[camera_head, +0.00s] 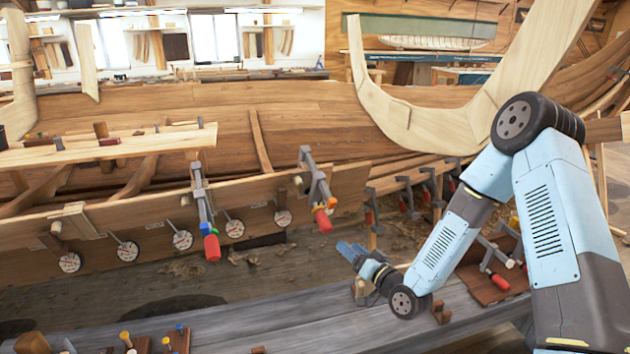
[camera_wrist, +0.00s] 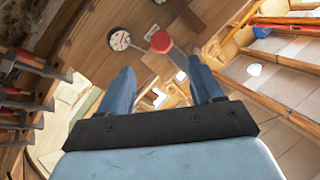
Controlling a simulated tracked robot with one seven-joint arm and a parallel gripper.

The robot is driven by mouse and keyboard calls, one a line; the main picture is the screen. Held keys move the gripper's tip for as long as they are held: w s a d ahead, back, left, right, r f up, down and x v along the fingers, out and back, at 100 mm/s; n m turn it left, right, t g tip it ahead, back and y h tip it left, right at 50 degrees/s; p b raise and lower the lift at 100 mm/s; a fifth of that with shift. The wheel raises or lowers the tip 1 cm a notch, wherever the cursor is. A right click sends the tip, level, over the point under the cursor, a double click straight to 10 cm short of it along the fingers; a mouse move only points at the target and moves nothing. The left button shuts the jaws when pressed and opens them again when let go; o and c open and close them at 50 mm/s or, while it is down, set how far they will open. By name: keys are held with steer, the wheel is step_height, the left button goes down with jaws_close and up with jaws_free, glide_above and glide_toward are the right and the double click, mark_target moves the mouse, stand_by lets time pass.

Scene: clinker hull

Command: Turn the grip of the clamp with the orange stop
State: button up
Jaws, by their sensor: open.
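Two clamps hang on the hull plank in the head view. The right clamp (camera_head: 317,180) has a red grip (camera_head: 322,221) at its lower end and a small orange stop (camera_head: 332,203) beside it. The left clamp (camera_head: 201,195) has a red grip (camera_head: 212,248) and a blue stop. My gripper (camera_head: 348,248) is open and empty, below and slightly right of the right clamp's grip. In the wrist view, the round red end of a grip (camera_wrist: 161,42) shows just beyond and between my open fingertips (camera_wrist: 162,66), apart from them. No orange stop is discernible there.
Round dial gauges (camera_head: 235,228) line the plank's lower edge; one (camera_wrist: 119,39) shows in the wrist view. A grey bench (camera_head: 270,318) runs below my arm, with tools at its front. More red-handled clamps (camera_head: 405,195) stand right of the grip. Space around the grip is clear.

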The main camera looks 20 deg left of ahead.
mark_target(324, 225)
steer(key=w+a+n+t+h, duration=0.1)
steer(key=w+a, duration=0.2)
steer(key=w+a+n+t+h, duration=0.1)
steer(key=w+a+n+h, duration=0.1)
steer(key=a, duration=0.2)
steer(key=w+a+r+n+t+h, duration=0.1)
steer(key=w+a+n, duration=0.1)
steer(key=w+a, duration=0.1)
steer(key=shift+w+a+t+h, duration=0.25)
steer(key=shift+w+t+h, duration=0.05)
steer(key=shift+w, duration=0.05)
stand_by(0.7)
steer(key=c, duration=1)
steer(key=shift+o, duration=0.2)
steer(key=shift+m+g+y, duration=1.1)
steer(key=shift+m+y, duration=0.2)
steer(key=shift+y, duration=0.1)
